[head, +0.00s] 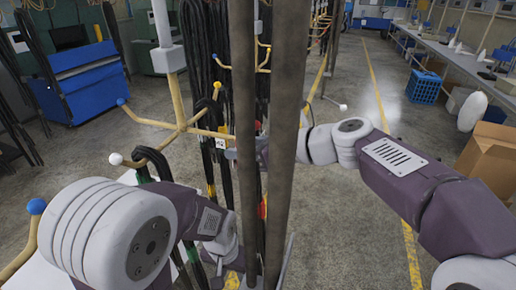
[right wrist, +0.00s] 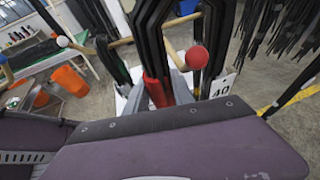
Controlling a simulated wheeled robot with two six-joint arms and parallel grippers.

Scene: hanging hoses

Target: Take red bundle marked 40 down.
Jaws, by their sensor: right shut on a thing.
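The red bundle (right wrist: 156,90), black hoses with a red band, hangs upright in the right wrist view. A white tag marked 40 (right wrist: 222,86) hangs just right of it. My right gripper (right wrist: 158,92) has its grey fingers on both sides of the red band, shut on the bundle. In the head view my right gripper (head: 243,155) reaches in among the hoses, its fingers partly hidden by dark upright posts. My left gripper (head: 222,268) is low beside the hanging hoses; its fingertips are too hidden to tell open or shut.
A wooden peg with a red ball end (right wrist: 197,57) sticks out beside the bundle. A yellow rack (head: 180,118) with ball-ended arms stands left of the posts. Dark posts (head: 290,120) cross the middle. Other black hoses hang close by.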

